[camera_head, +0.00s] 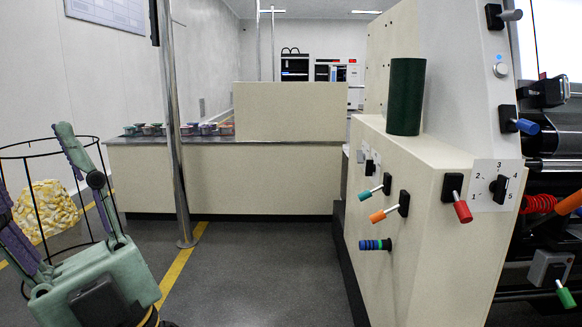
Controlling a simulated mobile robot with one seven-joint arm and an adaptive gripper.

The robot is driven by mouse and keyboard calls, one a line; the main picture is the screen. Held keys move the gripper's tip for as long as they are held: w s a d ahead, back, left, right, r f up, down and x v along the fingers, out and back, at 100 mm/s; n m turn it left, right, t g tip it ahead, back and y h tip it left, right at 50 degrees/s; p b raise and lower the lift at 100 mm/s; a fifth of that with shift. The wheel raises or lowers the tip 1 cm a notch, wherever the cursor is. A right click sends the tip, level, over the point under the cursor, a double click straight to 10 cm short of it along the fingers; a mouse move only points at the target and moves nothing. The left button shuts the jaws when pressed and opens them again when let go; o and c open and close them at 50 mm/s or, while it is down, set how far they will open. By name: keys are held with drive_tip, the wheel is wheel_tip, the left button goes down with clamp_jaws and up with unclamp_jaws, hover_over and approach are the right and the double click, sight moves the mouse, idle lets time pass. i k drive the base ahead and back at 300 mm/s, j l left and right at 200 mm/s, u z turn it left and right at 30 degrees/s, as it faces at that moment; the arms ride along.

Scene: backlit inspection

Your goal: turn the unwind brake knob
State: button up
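A black rotary knob (499,189) sits on a white dial plate (482,204) marked 1 to 5, on the right side of the cream machine cabinet. It appears roughly upright, near the 3, but its exact setting is hard to read. No readable label says which control is the unwind brake. My gripper (32,165), green with purple-grey fingers, is at the far left, well away from the knob.
Levers with red (463,211), teal (364,196), orange (377,216) and blue (525,127) handles surround the knob. A dark green cylinder (405,97) stands on the cabinet. A metal pole (174,130) and wire basket (82,148) stand left. The middle floor (255,275) is clear.

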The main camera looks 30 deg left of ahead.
sight(370, 169)
drive_tip(key=u, duration=0.35)
drive_tip(key=k+j, duration=0.1)
drive_tip(key=j, duration=0.95)
drive_tip(key=k+j, duration=0.15)
drive_tip(key=j, duration=0.35)
drive_tip(key=i+j, duration=0.2)
drive_tip(key=j, duration=0.15)
drive_tip(key=i+j+z, duration=0.1)
drive_tip(key=j, duration=0.3)
drive_tip(key=i+j, duration=0.45)
drive_tip(key=i, duration=0.3)
drive_tip(key=i+j+z, duration=0.1)
drive_tip(key=i, duration=0.3)
drive_tip(key=i+j, duration=0.25)
drive_tip(key=i, duration=0.2)
drive_tip(key=i+l, duration=0.2)
drive_tip(key=i, duration=0.3)
